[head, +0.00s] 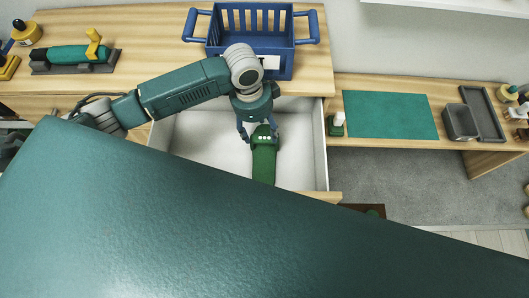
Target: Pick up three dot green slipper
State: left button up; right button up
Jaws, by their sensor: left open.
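The green slipper with three white dots (264,163) lies in the open white drawer (204,137). Its dotted strap faces the back of the drawer, and its near end is cut off by my own body in front. My left gripper (259,138) points down over the strap end with its fingers apart, one on each side of the strap. I cannot tell whether the fingers touch the slipper. My right gripper does not show.
A blue basket (251,52) stands on the wooden counter above the drawer. A green tool on a grey base (76,57) lies at left. The lower right counter holds a green mat (390,114), a small green-and-white item (337,124) and grey trays (461,122).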

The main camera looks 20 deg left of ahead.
aim_at(264, 140)
pick_arm(q)
jog(key=f, duration=0.2)
jog(key=d+f, duration=0.1)
jog(key=f, duration=0.2)
jog(key=shift+s+d+f, duration=0.15)
jog(key=shift+d+f, duration=0.05)
jog(key=shift+f, duration=0.05)
grip_shut()
